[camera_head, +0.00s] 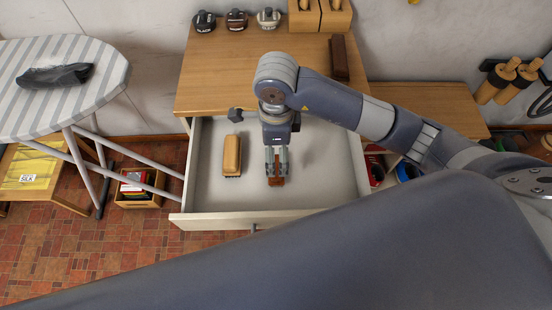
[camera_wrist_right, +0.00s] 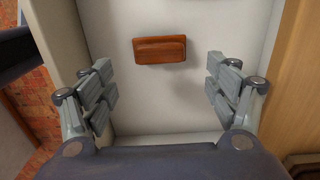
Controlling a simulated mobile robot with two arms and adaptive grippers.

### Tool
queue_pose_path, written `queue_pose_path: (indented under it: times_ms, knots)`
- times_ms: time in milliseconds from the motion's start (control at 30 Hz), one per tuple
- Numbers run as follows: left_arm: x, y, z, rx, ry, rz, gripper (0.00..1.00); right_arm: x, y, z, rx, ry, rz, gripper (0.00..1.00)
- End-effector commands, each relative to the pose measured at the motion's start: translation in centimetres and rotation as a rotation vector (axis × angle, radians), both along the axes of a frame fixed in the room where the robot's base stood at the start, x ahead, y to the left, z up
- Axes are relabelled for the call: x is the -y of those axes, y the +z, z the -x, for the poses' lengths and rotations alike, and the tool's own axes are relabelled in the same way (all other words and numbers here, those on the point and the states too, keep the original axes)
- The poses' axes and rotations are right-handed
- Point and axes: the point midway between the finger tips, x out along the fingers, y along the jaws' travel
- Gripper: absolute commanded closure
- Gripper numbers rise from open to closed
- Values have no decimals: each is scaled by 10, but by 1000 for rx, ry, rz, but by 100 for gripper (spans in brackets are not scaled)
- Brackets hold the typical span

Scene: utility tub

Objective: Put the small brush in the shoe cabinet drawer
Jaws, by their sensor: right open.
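The small brush (camera_head: 276,182), a reddish-brown block, lies on the floor of the open shoe cabinet drawer (camera_head: 330,180). In the right wrist view the brush (camera_wrist_right: 160,50) lies crosswise on the pale drawer floor (camera_wrist_right: 205,25), beyond and between the fingertips. My right gripper (camera_head: 277,162) is over the drawer, pointing down, just above the brush in the picture. In the right wrist view my right gripper (camera_wrist_right: 162,85) is wide open, with clear space between each finger and the brush. My left gripper is not in view.
A larger light-wood brush (camera_head: 232,155) lies in the drawer to the left. An ironing board (camera_head: 95,65) stands at left.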

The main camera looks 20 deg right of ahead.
Motion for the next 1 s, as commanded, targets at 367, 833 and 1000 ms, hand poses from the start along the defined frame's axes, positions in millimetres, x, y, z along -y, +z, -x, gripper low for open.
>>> queue_pose_path:
  times_ms: [367, 833, 1000]
  knots:
    - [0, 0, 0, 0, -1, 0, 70, 0, 40, 0, 0, -1, 0, 20]
    - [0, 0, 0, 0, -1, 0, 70, 0, 40, 0, -1, -1, 0, 20]
    - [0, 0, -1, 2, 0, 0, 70, 0, 40, 0, -1, 0, 0, 20]
